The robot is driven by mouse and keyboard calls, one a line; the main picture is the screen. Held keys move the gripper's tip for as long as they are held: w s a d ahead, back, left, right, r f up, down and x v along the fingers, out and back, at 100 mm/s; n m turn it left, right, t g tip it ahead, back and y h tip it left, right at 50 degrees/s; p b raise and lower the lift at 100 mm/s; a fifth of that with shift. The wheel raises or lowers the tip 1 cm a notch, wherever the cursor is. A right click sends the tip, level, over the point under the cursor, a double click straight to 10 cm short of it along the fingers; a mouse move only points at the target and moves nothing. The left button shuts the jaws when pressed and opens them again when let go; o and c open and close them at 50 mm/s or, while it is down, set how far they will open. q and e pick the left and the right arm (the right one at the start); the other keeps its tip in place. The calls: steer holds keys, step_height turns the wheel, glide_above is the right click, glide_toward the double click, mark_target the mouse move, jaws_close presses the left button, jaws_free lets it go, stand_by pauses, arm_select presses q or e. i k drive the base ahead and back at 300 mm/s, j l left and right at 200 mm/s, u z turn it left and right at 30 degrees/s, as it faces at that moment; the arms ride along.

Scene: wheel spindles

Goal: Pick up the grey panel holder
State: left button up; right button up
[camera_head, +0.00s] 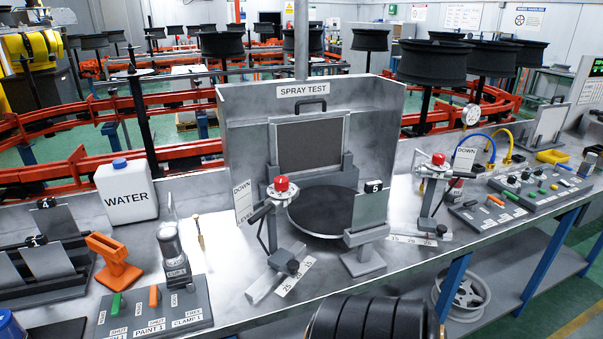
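A grey panel holder (363,262) stands on the bench right of centre, in front of the spray test booth. It has a flat grey base and a short upright post. A grey panel (370,209) stands upright in it, with a black clip marked 5 at its top edge. Nothing is gripping the holder. It stands just right of a red-topped clamp device (281,185), apart from it. No fingertips of my left or right gripper show in the head view.
The spray test booth (240,125) with a dark round turntable (322,210) stands behind. An orange holder (115,262), a white water jug (127,190) and a lever panel (155,308) are left. A black ribbed rounded object (370,318) crosses the bottom edge.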

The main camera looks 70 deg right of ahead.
mark_target(366, 260)
steer(key=z, duration=2.65)
